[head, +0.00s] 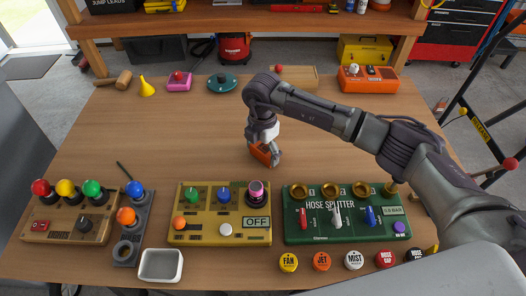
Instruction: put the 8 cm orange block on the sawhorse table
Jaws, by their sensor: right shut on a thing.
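The orange block (259,155) is in the jaws of my right gripper (268,148), near the middle of the wooden table (170,135). The gripper points down and is shut on the block, hiding part of it. The block looks tilted and is at or just above the tabletop; I cannot tell whether it touches. My right arm reaches in from the right side. My left gripper is out of view.
A yellow switch panel (205,232), a green hose splitter panel (325,232) and a white tray (146,265) line the near side. A yellow funnel (147,88), teal item (221,84) and orange box (368,82) stand at the back. The tabletop left of the block is clear.

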